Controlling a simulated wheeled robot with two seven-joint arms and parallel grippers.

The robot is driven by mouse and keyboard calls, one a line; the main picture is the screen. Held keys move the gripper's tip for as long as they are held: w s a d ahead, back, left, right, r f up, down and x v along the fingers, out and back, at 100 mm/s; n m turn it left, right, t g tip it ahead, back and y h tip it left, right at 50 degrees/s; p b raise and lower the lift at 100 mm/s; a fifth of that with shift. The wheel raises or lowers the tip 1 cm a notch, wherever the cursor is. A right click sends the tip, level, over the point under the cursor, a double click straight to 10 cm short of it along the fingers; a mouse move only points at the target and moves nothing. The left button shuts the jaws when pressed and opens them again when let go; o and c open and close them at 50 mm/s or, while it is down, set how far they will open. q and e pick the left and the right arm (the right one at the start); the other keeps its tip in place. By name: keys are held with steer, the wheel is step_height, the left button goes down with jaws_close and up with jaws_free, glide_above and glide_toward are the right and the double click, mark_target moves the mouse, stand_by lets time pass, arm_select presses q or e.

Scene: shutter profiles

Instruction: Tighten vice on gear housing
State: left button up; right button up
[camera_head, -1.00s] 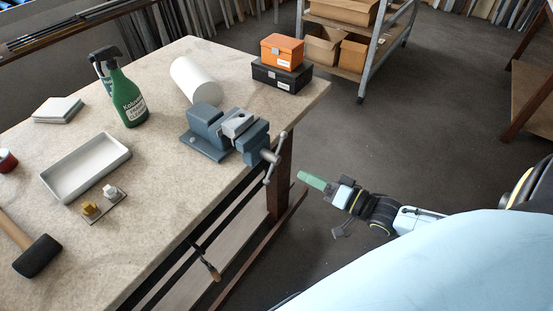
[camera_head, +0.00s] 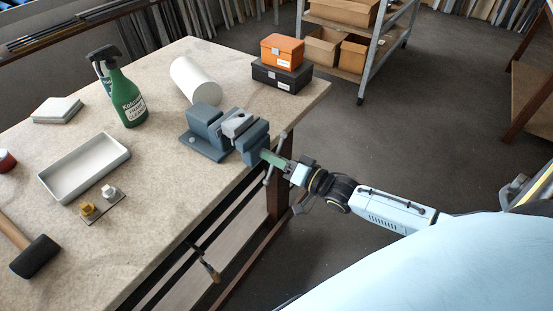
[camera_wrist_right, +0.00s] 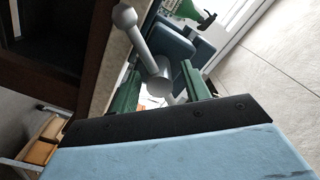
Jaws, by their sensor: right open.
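The blue-grey vice (camera_head: 208,150) stands at the table's near right edge. A lighter grey block, apparently the gear housing (camera_head: 236,125), sits between its jaws. The vice's grey handle bar (camera_head: 268,175) hangs at the front, over the table edge. My right gripper (camera_head: 267,157) is at the handle, its green fingers partly hiding it. In the right wrist view the open green fingers (camera_wrist_right: 163,80) stand on either side of the round screw head (camera_wrist_right: 158,84), with the bar and its ball end (camera_wrist_right: 124,17) reaching up left. Finger contact cannot be told. My left gripper is not in view.
A white cylinder (camera_head: 195,80), orange box (camera_head: 282,51) on a black box (camera_head: 280,76), green spray bottle (camera_head: 127,98), shallow tray (camera_head: 85,168) and mallet (camera_head: 35,257) are on the table (camera_head: 150,210). Floor right of the table is clear up to the shelf cart (camera_head: 365,75).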

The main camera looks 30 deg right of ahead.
jaws_close()
steer(key=shift+m, duration=0.3)
steer(key=m, duration=0.2)
steer(key=shift+m+p, duration=0.3)
steer(key=shift+p, duration=0.05)
steer(key=shift+m, duration=2.2)
jaws_free()
